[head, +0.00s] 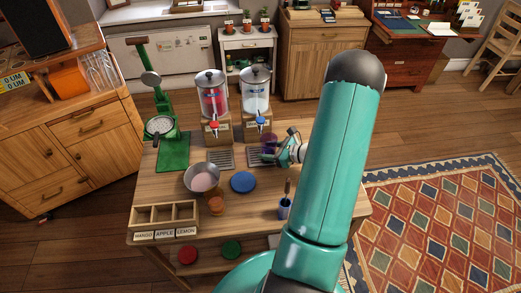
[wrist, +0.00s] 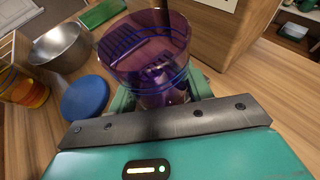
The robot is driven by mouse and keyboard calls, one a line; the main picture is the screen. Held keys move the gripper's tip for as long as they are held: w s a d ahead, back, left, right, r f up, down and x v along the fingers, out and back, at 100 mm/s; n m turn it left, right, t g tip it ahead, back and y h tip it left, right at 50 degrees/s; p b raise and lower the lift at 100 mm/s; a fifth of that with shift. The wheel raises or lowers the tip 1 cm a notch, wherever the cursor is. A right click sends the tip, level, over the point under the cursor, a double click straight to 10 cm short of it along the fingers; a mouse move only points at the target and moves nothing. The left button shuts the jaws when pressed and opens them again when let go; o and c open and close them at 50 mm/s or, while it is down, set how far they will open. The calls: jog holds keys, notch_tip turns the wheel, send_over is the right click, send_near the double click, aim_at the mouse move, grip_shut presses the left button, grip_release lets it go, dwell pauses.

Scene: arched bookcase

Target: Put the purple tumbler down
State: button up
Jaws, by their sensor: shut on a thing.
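The purple see-through tumbler (head: 267,141) is held roughly upright in front of the right-hand dispenser in the head view. In the wrist view the tumbler (wrist: 145,60) fills the upper middle, with blue rings and its open mouth showing. My gripper (head: 279,153) is shut on it, with a green finger on either side of its lower part in the wrist view (wrist: 162,97). A slatted drip tray (head: 254,160) lies by the tumbler, and slats show through its wall. Whether the tumbler's base touches the tray or hangs above it, I cannot tell.
Two dispensers, one red (head: 212,97) and one clear (head: 256,92), stand on the wooden table (head: 160,188). A metal bowl (head: 202,178), a blue disc (head: 243,182), an orange tumbler (head: 216,205) and a blue cup (head: 284,208) stand nearer. A labelled wooden box (head: 165,216) sits front left.

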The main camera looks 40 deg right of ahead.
jog(key=w, duration=0.1)
jog(key=w+a, duration=0.1)
jog(key=w, duration=0.1)
jog(key=shift+w+a, duration=0.2)
jog(key=shift+s+d+f, duration=0.15)
jog(key=shift+d+f, duration=0.05)
jog(key=shift+f, duration=0.55)
jog(key=shift+a, duration=0.1)
jog(key=o, duration=1.1)
jog(key=shift+f, duration=0.15)
